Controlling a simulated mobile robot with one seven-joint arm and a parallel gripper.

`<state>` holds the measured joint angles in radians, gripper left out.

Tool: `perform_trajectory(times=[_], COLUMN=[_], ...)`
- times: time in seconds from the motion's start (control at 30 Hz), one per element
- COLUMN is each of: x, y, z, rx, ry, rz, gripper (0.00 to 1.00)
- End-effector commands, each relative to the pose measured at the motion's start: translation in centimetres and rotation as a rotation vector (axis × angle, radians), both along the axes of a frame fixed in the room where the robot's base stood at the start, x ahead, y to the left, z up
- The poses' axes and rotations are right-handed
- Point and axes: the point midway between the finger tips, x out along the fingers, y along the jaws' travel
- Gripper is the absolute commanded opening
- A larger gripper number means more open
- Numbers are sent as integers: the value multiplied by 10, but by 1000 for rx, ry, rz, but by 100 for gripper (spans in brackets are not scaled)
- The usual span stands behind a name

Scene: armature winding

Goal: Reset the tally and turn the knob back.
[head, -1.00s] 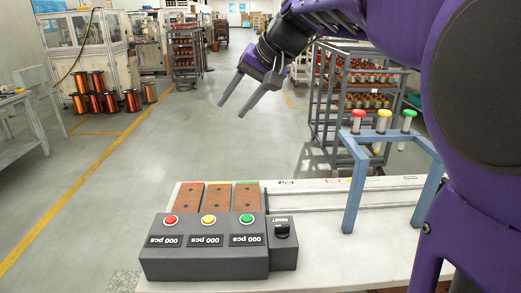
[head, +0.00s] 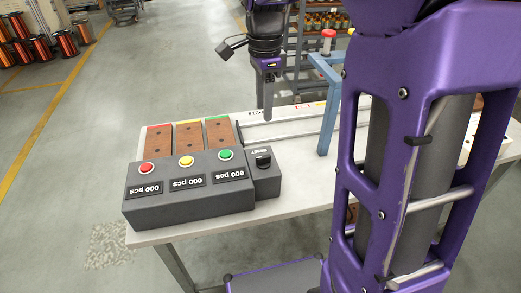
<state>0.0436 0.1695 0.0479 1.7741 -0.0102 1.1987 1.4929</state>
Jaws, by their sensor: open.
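A dark grey tally box (head: 190,205) sits on the white table, with red (head: 147,168), yellow (head: 186,161) and green (head: 225,155) buttons. Its three displays all read 000 pcs, upside down in this view. On its right is a smaller grey box (head: 266,184) labelled RESET, carrying a black knob (head: 263,160). The knob's exact angle is too small to read. My gripper (head: 268,113) is open and empty, pointing down beyond the knob, apart from it and from the box. Its fingers nearly line up, so the gap is hard to see.
Three brown boards (head: 188,135) lie behind the tally box. The table front (head: 290,203) is clear.

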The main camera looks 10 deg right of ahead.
Motion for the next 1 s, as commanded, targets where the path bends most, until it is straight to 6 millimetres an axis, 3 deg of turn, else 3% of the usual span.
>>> perform_trajectory(times=[0.3, 0.6, 0.8, 1.0], x=[-1, -1, 0, 0], y=[0, 0, 0, 0], z=[-72, -131, -152, -156], rx=[1, 1, 2, 1], ry=[6, 3, 1, -1], rz=[1, 2, 2, 2], gripper=[46, 46, 46, 46])
